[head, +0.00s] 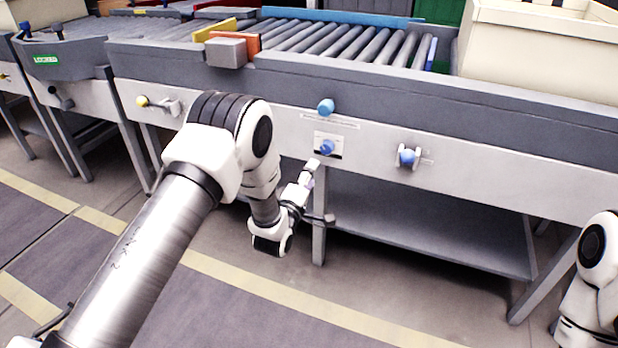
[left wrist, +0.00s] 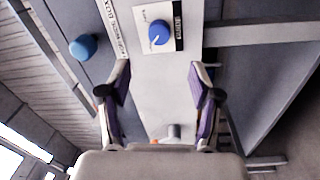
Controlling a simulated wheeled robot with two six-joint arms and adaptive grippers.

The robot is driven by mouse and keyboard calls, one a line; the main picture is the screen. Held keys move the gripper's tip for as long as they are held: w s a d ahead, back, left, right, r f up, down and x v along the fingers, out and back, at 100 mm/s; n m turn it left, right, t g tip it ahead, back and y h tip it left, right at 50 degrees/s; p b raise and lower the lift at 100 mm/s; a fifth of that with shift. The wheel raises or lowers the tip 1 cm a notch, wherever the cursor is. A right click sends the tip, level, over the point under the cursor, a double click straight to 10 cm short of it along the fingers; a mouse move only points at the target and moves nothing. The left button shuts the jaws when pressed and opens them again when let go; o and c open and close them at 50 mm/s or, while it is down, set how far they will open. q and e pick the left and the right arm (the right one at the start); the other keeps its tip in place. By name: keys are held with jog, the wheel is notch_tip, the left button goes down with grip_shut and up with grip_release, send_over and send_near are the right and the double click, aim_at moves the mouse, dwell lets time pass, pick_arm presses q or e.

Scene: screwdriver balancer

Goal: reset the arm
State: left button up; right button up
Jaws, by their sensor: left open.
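My left arm comes in from the lower left in the head view. My left gripper (head: 318,190) is open and empty, just below and in front of the conveyor's pale front panel (head: 470,170). In the left wrist view the open fingers (left wrist: 160,85) with purple pads stand apart. A blue knob (left wrist: 158,32) on a black-and-white label lies beyond and between them, untouched; it also shows in the head view (head: 327,147). A round blue button (head: 326,106) sits above it, also in the left wrist view (left wrist: 83,46). My right arm shows at the right edge; its gripper is out of view.
A roller conveyor (head: 500,95) runs across the back, with a cream bin (head: 540,45) on it. A bracketed blue knob (head: 407,157) and a yellow-tipped handle (head: 142,101) stick out of the front.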

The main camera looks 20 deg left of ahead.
pick_arm(q)
jog(key=shift+s, duration=0.45)
jog(key=s+a+f+m+g, duration=0.1)
jog(key=s+f+m+g, duration=0.2)
jog(key=s+f+g, duration=1)
jog(key=s+f+m+g, duration=0.2)
jog(key=s+f+m, duration=0.2)
jog(key=s, duration=0.6)
jog(key=s+f+m+g, duration=0.2)
jog(key=s+f+m, duration=0.15)
jog(key=s, duration=0.75)
jog(key=s+f+m+g, duration=0.2)
jog(key=s+f+m, duration=0.25)
jog(key=s, duration=0.55)
notch_tip(320, 180, up, 30)
jog(key=p, duration=2.9)
jog(key=shift+r+y+p, duration=0.25)
jog(key=shift+y+p, duration=0.05)
jog(key=shift+p, duration=0.05)
